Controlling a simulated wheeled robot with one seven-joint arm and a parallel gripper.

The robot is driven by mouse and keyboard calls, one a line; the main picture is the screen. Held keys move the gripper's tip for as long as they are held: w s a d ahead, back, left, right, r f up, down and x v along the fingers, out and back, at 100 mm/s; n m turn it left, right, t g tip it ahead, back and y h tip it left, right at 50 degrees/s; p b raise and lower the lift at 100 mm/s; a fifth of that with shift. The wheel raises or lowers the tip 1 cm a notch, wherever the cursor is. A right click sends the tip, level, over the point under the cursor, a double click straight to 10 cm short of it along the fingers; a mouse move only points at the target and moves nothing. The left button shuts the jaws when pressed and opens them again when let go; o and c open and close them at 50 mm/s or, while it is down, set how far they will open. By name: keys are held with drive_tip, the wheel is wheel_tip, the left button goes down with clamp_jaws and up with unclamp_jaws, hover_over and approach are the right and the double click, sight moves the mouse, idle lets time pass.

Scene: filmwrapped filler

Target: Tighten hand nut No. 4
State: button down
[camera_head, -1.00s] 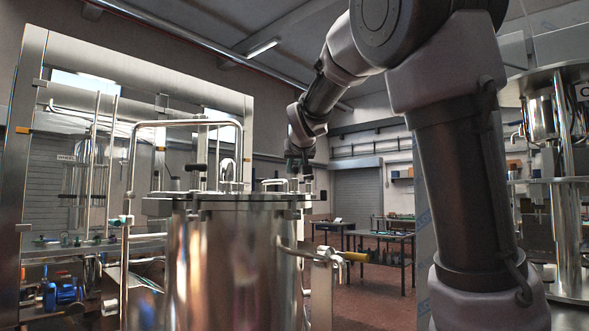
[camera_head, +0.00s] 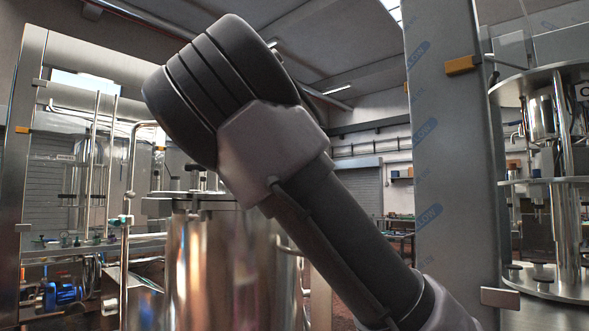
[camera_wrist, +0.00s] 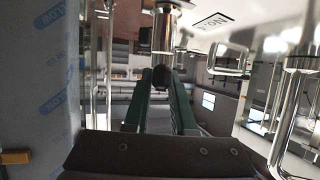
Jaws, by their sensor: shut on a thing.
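In the wrist view my gripper (camera_wrist: 161,82) has two green fingers. They are shut on a dark rounded knob (camera_wrist: 161,74), which looks like a hand nut; no number can be read on it. A shiny metal cylinder (camera_wrist: 164,30) shows just above the knob in the picture. In the head view the steel tank (camera_head: 205,265) stands at centre left with its flat lid (camera_head: 165,197). A small dark knob (camera_head: 195,168) stands above the lid's left part. My own arm covers the lid's right side, and my gripper is hidden there.
A film-wrapped metal post (camera_head: 450,150) rises right of the tank; its film also shows at the left of the wrist view (camera_wrist: 38,80). A bent pipe frame (camera_head: 130,180) stands left of the tank. A round tiered machine (camera_head: 565,185) is at far right.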

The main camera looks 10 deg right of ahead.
drive_tip(key=shift+m+g+h, duration=0.3)
drive_tip(key=shift+m+h, duration=0.1)
drive_tip(key=c, duration=0.7)
unclamp_jaws()
drive_tip(key=shift+c, duration=0.2)
drive_tip(key=v, duration=1.1)
drive_tip(key=shift+f, duration=0.1)
